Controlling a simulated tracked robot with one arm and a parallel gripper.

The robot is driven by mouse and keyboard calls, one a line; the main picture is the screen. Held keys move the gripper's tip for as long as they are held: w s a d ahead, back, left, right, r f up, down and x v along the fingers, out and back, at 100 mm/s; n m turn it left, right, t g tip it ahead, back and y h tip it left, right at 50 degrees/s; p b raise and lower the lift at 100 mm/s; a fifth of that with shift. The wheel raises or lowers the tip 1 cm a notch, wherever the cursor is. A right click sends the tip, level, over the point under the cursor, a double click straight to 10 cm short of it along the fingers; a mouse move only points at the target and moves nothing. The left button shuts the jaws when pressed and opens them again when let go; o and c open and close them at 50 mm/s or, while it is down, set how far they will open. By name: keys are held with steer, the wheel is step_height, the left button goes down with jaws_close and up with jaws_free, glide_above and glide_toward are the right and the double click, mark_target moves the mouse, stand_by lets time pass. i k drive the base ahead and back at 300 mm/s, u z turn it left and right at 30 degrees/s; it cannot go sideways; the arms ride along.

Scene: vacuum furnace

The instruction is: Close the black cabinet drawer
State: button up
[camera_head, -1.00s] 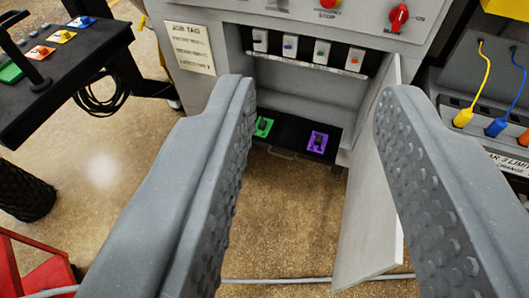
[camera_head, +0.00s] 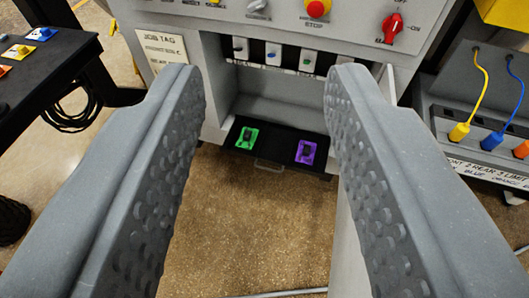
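The black drawer (camera_head: 275,149) juts out at the bottom of the grey cabinet's open bay. A green piece (camera_head: 247,138) and a purple piece (camera_head: 306,152) sit in it, and a small handle (camera_head: 268,164) shows at its front edge. My gripper (camera_head: 265,85) is open and empty. Its two fingers frame the bay and the drawer in the picture, with the drawer beyond them. The right finger hides part of the cabinet's open door and borders the drawer's right end.
The white cabinet door (camera_head: 348,250) hangs open on the right, partly behind my finger. A red switch (camera_head: 400,28) and red button (camera_head: 317,8) are above. A cable box (camera_head: 480,110) stands right, a black table (camera_head: 50,75) left. The floor before the drawer is clear.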

mark_target(276, 144)
steer(key=z, duration=0.1)
steer(key=i, duration=0.65)
steer(key=u, duration=1.55)
steer(key=k, duration=1.25)
steer(key=z, duration=1.1)
steer(key=i, duration=1)
steer(key=u, duration=0.05)
